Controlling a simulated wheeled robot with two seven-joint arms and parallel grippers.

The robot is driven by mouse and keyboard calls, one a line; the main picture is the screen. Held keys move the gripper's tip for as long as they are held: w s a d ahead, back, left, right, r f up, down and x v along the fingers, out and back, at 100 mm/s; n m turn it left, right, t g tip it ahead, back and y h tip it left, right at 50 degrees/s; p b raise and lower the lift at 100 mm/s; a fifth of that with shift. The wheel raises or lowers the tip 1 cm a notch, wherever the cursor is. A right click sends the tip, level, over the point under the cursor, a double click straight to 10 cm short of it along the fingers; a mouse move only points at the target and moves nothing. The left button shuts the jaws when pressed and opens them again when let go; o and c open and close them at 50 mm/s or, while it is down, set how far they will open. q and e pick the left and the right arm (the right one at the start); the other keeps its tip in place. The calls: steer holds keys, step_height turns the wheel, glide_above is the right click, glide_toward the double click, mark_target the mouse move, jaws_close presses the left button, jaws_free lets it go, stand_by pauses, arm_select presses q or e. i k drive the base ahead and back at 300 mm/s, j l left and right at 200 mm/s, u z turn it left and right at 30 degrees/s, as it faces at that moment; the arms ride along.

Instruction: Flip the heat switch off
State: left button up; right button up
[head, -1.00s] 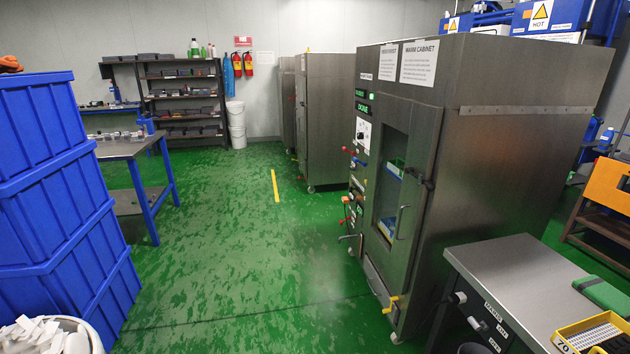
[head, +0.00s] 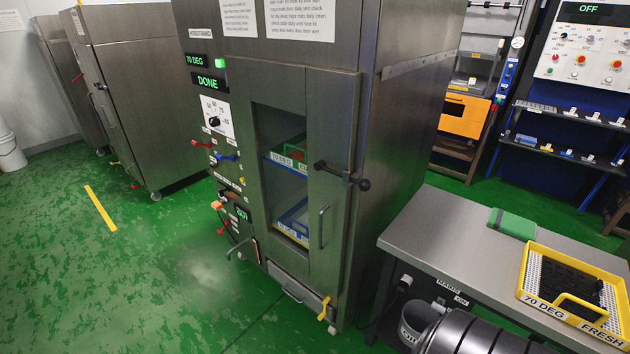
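The steel warm cabinet (head: 410,110) stands in the middle of the head view with its windowed door (head: 297,190) shut. Its left front edge carries a control column. There I see a green display reading 70 DEG (head: 197,60), a lit green lamp (head: 221,63), a display reading DONE (head: 209,83) and a dial (head: 214,121). Below are a red lever (head: 202,143), a blue lever (head: 226,157) and an orange control (head: 217,205). The small labels are too blurred to tell which is the heat switch or its position.
A steel bench (head: 428,226) at the right holds a green block (head: 511,223) and a yellow tray marked 70 DEG FRESH (head: 572,318). A panel reading OFF (head: 588,9) is at the back right.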

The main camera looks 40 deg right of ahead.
mark_target(194, 143)
steer(key=i+z, duration=0.65)
steer(key=z, duration=0.3)
steer(key=i+j+z, duration=0.3)
steer(key=z, duration=0.15)
steer(key=i+j+z, duration=0.25)
steer(key=z, duration=0.25)
steer(key=i+j+z, duration=0.2)
steer(key=j+z, duration=0.2)
steer(key=j+u, duration=0.1)
steer(key=u, duration=1.4)
